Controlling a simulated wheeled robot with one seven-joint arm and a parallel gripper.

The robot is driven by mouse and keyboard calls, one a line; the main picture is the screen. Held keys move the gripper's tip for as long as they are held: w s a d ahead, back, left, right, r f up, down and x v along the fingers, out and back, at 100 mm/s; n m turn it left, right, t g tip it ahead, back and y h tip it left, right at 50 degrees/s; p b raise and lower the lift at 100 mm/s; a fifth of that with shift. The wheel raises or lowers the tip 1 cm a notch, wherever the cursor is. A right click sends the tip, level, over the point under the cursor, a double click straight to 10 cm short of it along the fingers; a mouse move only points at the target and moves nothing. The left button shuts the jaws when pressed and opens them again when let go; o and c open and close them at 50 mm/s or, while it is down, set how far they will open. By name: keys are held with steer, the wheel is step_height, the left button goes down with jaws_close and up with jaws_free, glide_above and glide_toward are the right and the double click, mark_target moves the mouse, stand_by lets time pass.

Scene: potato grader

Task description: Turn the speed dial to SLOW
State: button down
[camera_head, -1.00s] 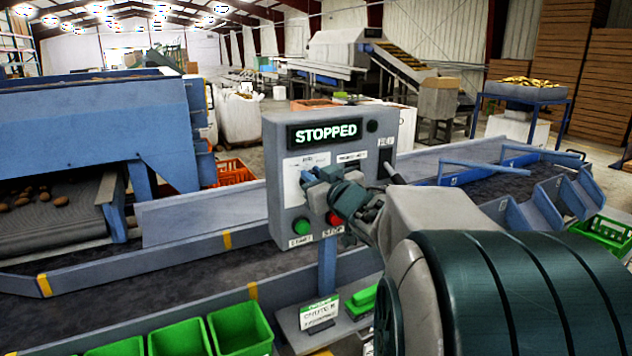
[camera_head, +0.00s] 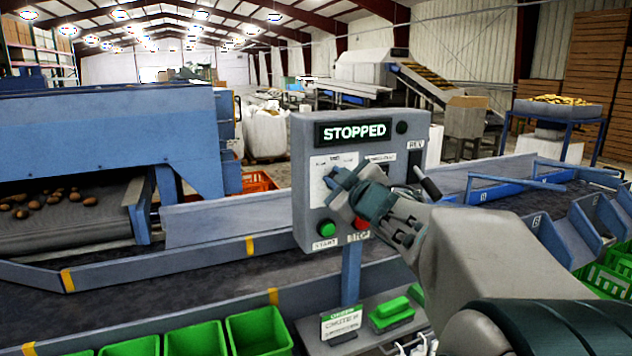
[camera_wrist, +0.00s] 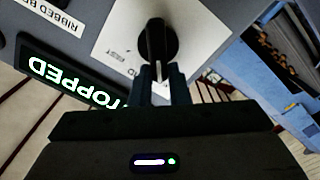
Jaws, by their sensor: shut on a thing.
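The control panel (camera_head: 300,140) is a grey box on a post with a lit display (camera_head: 353,131) reading STOPPED. The speed dial (camera_wrist: 158,38) is a black knob with a raised ridge on a white label plate (camera_wrist: 200,40) in the wrist view. My gripper (camera_wrist: 160,78) is shut on the dial's ridge, its fingers in line with the ridge. In the head view my gripper (camera_head: 343,183) covers the dial, so its pointer is hidden there. Lettering beside the dial is upside down and partly covered; I cannot tell its exact setting.
A green START button (camera_head: 327,228) and a red STOP button (camera_head: 361,224) sit just below my gripper. A black-handled lever (camera_head: 428,184) stands at the panel's right side, close to my wrist. Green crates (camera_head: 258,332) and a dark conveyor (camera_head: 130,291) lie below.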

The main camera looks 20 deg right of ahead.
stand_by(0.3)
steer(key=c, duration=1.4)
jaws_free()
steer(key=s, duration=1.4)
steer(key=shift+d+p, duration=0.2)
steer(key=shift+p, duration=0.2)
steer(key=shift+w, duration=0.1)
